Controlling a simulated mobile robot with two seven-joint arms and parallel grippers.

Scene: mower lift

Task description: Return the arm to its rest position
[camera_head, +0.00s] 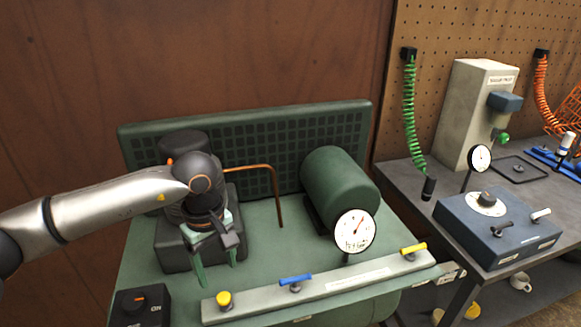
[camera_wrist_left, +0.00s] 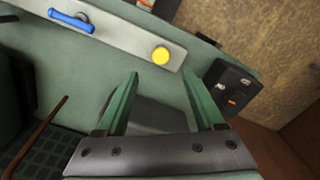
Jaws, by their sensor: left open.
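My left arm comes in from the left in the head view. My left gripper (camera_head: 217,280) points down over the green machine's top (camera_head: 265,240), with its two green fingers apart and nothing between them. In the left wrist view the open left gripper (camera_wrist_left: 162,82) shows the same spread fingers. The yellow knob (camera_wrist_left: 161,55) lies beyond the fingertips there. It also shows on the front rail in the head view (camera_head: 224,300). My right gripper is in neither view.
The rail (camera_head: 345,283) also carries a blue lever (camera_head: 295,280) and a yellow lever (camera_head: 413,249). A gauge (camera_head: 354,231), green tank (camera_head: 340,185), copper pipe (camera_head: 275,185) and black switch box (camera_head: 140,306) are close by. A grey workbench (camera_head: 400,190) stands at right.

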